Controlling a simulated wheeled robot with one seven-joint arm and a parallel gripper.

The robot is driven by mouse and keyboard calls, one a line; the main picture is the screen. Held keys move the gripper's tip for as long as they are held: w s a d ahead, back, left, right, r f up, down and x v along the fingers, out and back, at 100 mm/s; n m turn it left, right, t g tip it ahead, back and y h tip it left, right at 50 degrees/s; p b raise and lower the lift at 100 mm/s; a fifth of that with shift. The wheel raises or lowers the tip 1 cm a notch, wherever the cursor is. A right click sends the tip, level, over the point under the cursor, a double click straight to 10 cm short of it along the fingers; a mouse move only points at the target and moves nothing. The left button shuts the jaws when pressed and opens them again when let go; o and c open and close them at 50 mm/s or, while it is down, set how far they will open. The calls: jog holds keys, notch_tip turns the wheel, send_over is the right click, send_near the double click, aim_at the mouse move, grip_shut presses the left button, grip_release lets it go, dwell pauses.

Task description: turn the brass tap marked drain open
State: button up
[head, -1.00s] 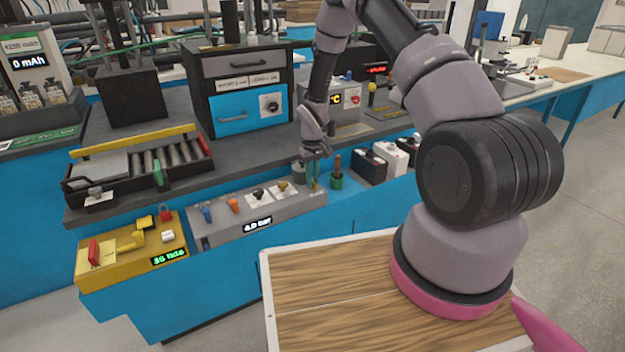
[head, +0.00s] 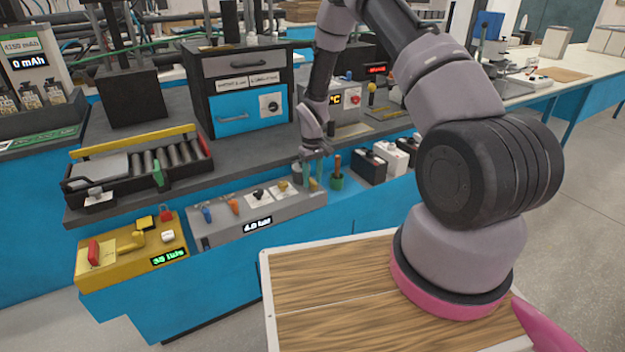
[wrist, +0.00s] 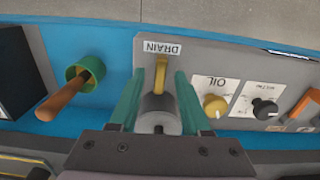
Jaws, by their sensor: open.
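The brass tap (wrist: 161,74) is in the middle of the wrist view, a yellow lever by a grey round body. The lever points toward a white DRAIN label (wrist: 162,47), which reads upside down here. My gripper (wrist: 158,86) is open, with one green finger on each side of the tap. Gaps show between the fingers and the lever, and nothing is gripped. In the head view my gripper (head: 313,170) is at the right end of the grey panel (head: 225,222), and the tap is mostly hidden there.
Beside the tap are a yellow OIL knob (wrist: 215,105), a black knob (wrist: 264,109) and an orange lever (wrist: 305,104). On the other side a green cup (wrist: 85,74) holds a brown handle (wrist: 57,100). Black and white containers (head: 368,168) stand to the right in the head view.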

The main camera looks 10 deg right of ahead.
notch_tip(320, 180, up, 10)
jog(key=shift+r, duration=0.15)
jog(key=shift+r, duration=0.1)
dwell(0.3)
notch_tip(320, 180, up, 12)
jog(key=r+m+t, duration=0.1)
jog(key=m, duration=0.1)
send_over(313, 181)
jog(key=s+d, duration=0.1)
jog(key=d, duration=0.1)
jog(key=s+d+r+m+t, duration=0.1)
jog(key=s+r, duration=0.3)
jog(key=r, duration=0.3)
jog(key=s+d+r+m+t, duration=0.1)
jog(key=s+r, duration=0.3)
jog(key=r, duration=0.3)
jog(key=s+r+m+t, duration=0.1)
jog(key=s+r, duration=0.3)
jog(key=s, duration=0.3)
jog(key=s+d+r+m+t+y, duration=0.1)
jog(key=s+r, duration=0.3)
jog(key=s, duration=0.3)
jog(key=s+r+m+t+y, duration=0.1)
jog(key=s+r+m+t, duration=0.1)
jog(key=s+r, duration=0.2)
jog(key=s, duration=0.3)
jog(key=shift+d, duration=0.35)
